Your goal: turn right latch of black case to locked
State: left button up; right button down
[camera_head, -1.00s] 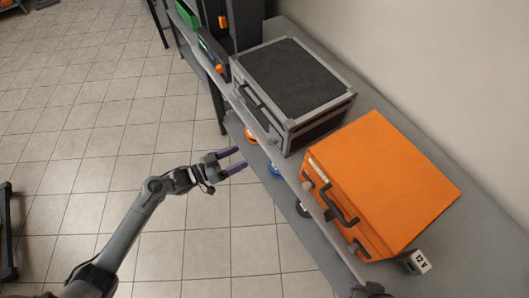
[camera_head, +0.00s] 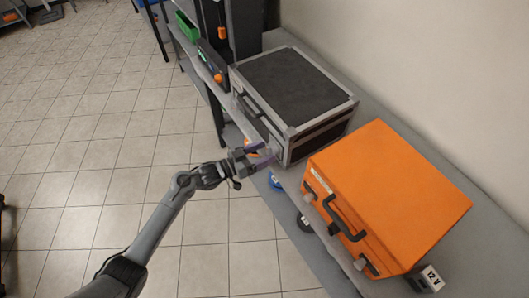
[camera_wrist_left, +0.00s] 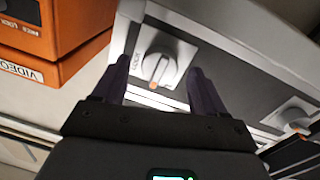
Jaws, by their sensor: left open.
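The black case (camera_head: 292,85) with grey metal edges lies on the upper shelf, its front facing the aisle. In the left wrist view its front (camera_wrist_left: 210,55) carries the right latch (camera_wrist_left: 158,62), a pale round knob with an orange-tipped pointer, beside small lettering. My left gripper (camera_head: 267,151) is at the case's front corner nearest the orange case. Its purple fingers are apart, one on each side of the knob; whether they touch it cannot be told. A second latch (camera_wrist_left: 292,117) shows at the right. My right gripper is not in view.
An orange case (camera_head: 388,195) with a black handle stands close beside the black case; it also shows in the left wrist view (camera_wrist_left: 60,40). A small marked block (camera_head: 432,278) sits past it. Blue and dark round items lie on the lower shelf. Floor in front is clear.

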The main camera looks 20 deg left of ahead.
pick_arm(q)
jog(key=shift+w+d, duration=0.3)
jog(key=shift+w, duration=0.05)
jog(key=c, duration=1.1)
jog(key=shift+o, duration=0.2)
jog(key=shift+m, duration=0.3)
jog(key=m, duration=0.8)
jog(key=m+y+b, duration=0.1)
jog(key=m, duration=0.7)
jog(key=shift+r+y, duration=0.2)
jog(key=shift+y, duration=0.1)
jog(key=shift+m, duration=0.4)
